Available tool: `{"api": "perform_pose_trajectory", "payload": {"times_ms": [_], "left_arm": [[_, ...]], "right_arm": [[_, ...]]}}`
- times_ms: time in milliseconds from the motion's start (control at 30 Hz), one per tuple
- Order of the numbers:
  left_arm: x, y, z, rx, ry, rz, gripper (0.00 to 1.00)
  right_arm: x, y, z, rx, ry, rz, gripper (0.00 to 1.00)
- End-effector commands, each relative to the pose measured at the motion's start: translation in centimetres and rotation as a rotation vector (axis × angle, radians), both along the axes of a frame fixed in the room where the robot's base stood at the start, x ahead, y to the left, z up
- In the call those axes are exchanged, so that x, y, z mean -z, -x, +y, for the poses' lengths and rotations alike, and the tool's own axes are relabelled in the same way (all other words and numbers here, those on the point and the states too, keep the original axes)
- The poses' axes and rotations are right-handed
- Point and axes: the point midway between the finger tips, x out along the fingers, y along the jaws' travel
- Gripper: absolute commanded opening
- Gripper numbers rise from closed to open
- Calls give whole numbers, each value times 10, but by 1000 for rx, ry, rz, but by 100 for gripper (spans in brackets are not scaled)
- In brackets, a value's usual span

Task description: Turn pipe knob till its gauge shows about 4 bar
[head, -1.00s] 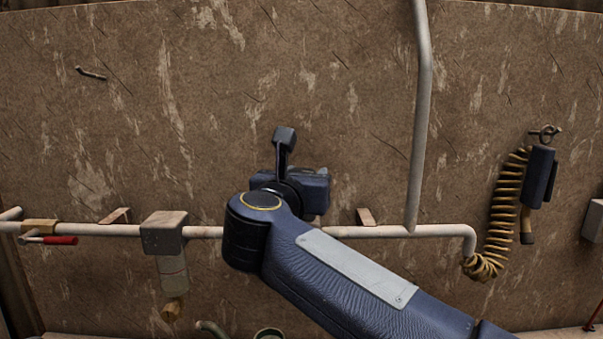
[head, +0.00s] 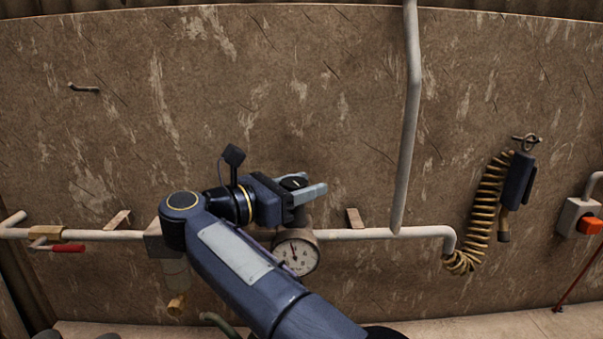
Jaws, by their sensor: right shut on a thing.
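A pipe regulator stands on the horizontal pipe (head: 375,234), with a dark knob (head: 294,183) on top and a round white gauge (head: 297,254) below. The gauge's dark needle points nearly straight up, slightly left; its numbers are too small to read. My right gripper (head: 307,186) comes to the knob from the left, its two grey fingers shut around the knob's sides. The fingers hide part of the knob, and my right arm covers the gauge's lower left edge. My left gripper is not in view.
A red-handled valve (head: 68,248) sits on the pipe at the left. A filter unit (head: 174,275) is partly behind my arm. A vertical pipe (head: 408,130), a coiled hose (head: 487,205) and an orange-plugged socket (head: 588,226) are to the right.

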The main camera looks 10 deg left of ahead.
Motion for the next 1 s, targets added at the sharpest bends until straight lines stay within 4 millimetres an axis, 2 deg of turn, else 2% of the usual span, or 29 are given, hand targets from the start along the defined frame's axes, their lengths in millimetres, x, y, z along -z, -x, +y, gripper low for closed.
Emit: {"api": "perform_pose_trajectory", "payload": {"times_ms": [100, 567, 600, 733, 1000], "left_arm": [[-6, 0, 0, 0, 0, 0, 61], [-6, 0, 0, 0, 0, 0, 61], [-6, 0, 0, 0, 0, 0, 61], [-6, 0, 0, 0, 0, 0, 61], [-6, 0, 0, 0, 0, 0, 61]], "right_arm": [[-3, 0, -1, 22, 1, -2, 20], [-1, 0, -1, 32, 1, -3, 20], [-1, 0, -1, 32, 1, -3, 47], [-1, 0, -1, 32, 1, -3, 64], [0, 1, -1, 31, 1, -1, 65]]}}
